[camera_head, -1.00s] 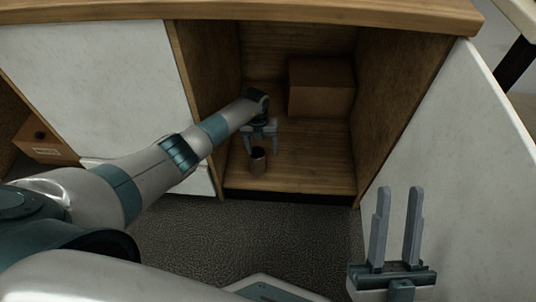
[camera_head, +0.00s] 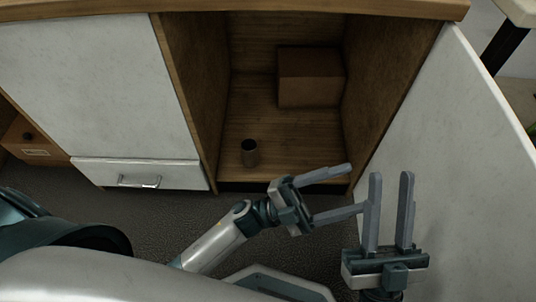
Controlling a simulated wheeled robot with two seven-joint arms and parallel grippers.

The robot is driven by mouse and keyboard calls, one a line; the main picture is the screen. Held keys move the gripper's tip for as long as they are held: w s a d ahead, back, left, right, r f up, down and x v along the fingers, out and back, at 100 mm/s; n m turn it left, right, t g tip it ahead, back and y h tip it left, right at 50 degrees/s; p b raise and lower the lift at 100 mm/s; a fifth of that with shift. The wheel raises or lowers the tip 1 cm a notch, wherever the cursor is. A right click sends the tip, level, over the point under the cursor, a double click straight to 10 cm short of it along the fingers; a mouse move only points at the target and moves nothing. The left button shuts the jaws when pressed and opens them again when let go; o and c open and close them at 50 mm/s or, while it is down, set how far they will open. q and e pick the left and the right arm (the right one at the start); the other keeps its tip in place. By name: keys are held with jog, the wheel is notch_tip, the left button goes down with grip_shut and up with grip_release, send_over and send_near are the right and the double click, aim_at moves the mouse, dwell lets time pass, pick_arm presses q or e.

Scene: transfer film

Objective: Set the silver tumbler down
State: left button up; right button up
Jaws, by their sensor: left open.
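The silver tumbler (camera_head: 250,153), a small dark metallic cup, stands upright on the wooden floor of the open cabinet (camera_head: 283,163), near the left wall and toward the front. Nothing touches it. My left gripper (camera_head: 348,189) is outside the cabinet, in front of its lower front edge and to the right of the tumbler. It is open and empty, with its fingers pointing right. My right gripper (camera_head: 390,178) stands at the lower right with its fingers pointing up. Its two fingers are apart with nothing between them.
A brown box (camera_head: 310,78) sits at the back right inside the cabinet. The white cabinet door (camera_head: 465,150) stands open on the right, close to my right gripper. A closed white drawer with a handle (camera_head: 139,182) is at the left. Dark carpet lies in front.

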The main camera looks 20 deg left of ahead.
pick_arm(q)
jog(key=s+a+r+n+t+y, duration=0.2)
jog(key=a+r+n+t+y, duration=0.4)
jog(key=n, duration=0.5)
jog(key=s+a+r+n+t+y, duration=0.3)
jog(key=a+r+n+t+y, duration=0.4)
jog(key=n+t, duration=0.3)
jog(key=shift+s+a+n+y, duration=0.2)
jog(key=shift+a+n+y, duration=0.2)
jog(key=shift+a, duration=0.25)
